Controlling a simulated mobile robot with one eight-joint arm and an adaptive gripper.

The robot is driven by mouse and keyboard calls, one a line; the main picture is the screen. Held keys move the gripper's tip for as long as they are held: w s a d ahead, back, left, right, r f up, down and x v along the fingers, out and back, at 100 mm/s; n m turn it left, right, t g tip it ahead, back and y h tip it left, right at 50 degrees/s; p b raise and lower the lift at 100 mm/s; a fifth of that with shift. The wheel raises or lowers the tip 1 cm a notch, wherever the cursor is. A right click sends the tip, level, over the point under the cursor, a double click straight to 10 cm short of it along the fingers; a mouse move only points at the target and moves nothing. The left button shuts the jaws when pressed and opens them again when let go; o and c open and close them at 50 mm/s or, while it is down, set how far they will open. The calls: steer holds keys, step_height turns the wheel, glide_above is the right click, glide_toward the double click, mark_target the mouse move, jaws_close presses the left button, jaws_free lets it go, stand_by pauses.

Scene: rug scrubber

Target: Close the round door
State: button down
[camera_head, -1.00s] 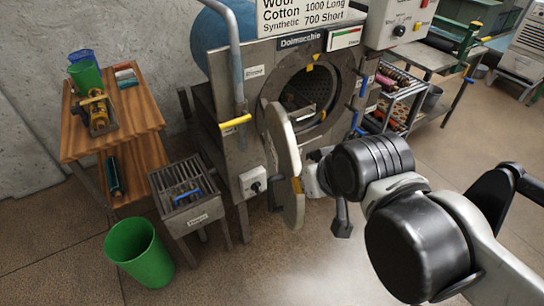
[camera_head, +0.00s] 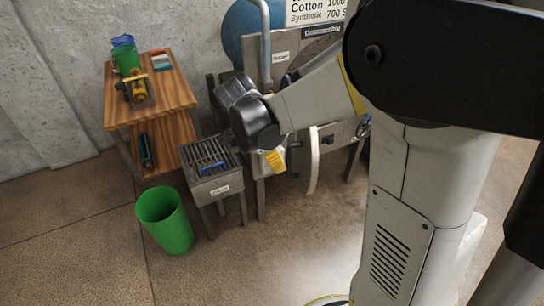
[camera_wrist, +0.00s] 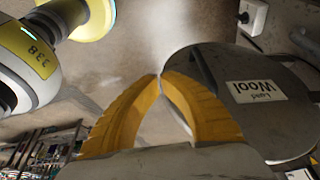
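In the wrist view the grey door (camera_wrist: 215,75) fills the right side, with a white label reading "Wool". My gripper (camera_head: 276,160) is just left of the door in the head view. In the wrist view the yellow fingers of my gripper (camera_wrist: 159,76) meet at their tips with nothing between them. The right finger overlaps the door in the picture; I cannot tell whether they touch. The machine's opening is hidden by my arm.
A small grated metal stand (camera_head: 210,168) is close left of the machine. A green bin (camera_head: 165,220) stands on the floor in front of it. A wooden shelf table (camera_head: 172,88) is farther left. The floor (camera_head: 260,255) in front of the machine is clear.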

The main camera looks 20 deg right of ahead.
steer(key=d+f+b, duration=0.5)
steer(key=d+f, duration=0.2)
steer(key=f, duration=0.2)
steer(key=shift+s+d+f, duration=0.2)
steer(key=shift+s+d, duration=0.15)
steer(key=shift+s, duration=0.05)
